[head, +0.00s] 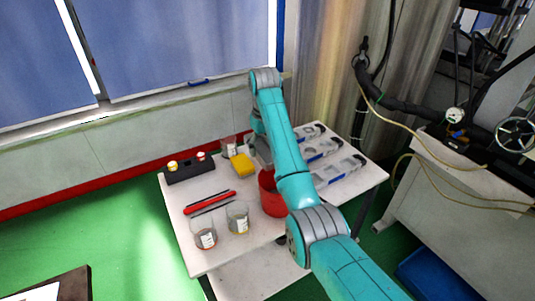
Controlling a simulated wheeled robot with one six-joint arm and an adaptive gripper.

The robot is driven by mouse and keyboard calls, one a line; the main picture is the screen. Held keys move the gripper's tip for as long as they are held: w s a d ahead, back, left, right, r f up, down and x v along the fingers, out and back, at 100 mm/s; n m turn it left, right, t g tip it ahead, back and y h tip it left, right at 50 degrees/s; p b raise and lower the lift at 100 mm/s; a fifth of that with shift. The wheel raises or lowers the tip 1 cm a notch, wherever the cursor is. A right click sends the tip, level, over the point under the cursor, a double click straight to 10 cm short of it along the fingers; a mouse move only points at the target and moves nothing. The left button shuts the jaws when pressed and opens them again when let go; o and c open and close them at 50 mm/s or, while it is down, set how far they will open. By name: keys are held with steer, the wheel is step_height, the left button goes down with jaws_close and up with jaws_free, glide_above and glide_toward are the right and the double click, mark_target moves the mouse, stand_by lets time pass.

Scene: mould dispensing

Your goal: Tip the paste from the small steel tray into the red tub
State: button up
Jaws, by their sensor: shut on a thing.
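The red tub (268,199) stands on the white table, partly hidden behind my teal arm. My gripper (263,151) is a grey shape at the end of the arm, low over the table behind the tub. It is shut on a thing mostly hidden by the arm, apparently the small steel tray. No steel tray shows clearly elsewhere, and I cannot see the paste.
Several grey-and-black moulds (340,171) lie at the right. A window wall is behind.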

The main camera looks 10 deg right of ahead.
steer(key=shift+s+r, duration=0.1)
steer(key=shift+s+d+r+t, duration=0.2)
steer(key=shift+s+r+t, duration=0.5)
steer(key=shift+t, duration=0.2)
steer(key=shift+y, duration=0.3)
steer(key=shift+s+r+t, duration=0.2)
steer(key=shift+r+t, duration=0.35)
steer(key=shift+t, duration=0.25)
steer(key=shift+s+d+r+t+y, duration=0.15)
steer(key=shift+s+r+t+y, duration=0.2)
steer(key=shift+r+t, duration=0.4)
steer(key=shift+f, duration=0.15)
steer(key=shift+t, duration=0.25)
steer(key=shift+s+d+r+t+y, duration=0.1)
steer(key=shift+s+r+t+y, duration=0.3)
steer(key=shift+t, duration=0.4)
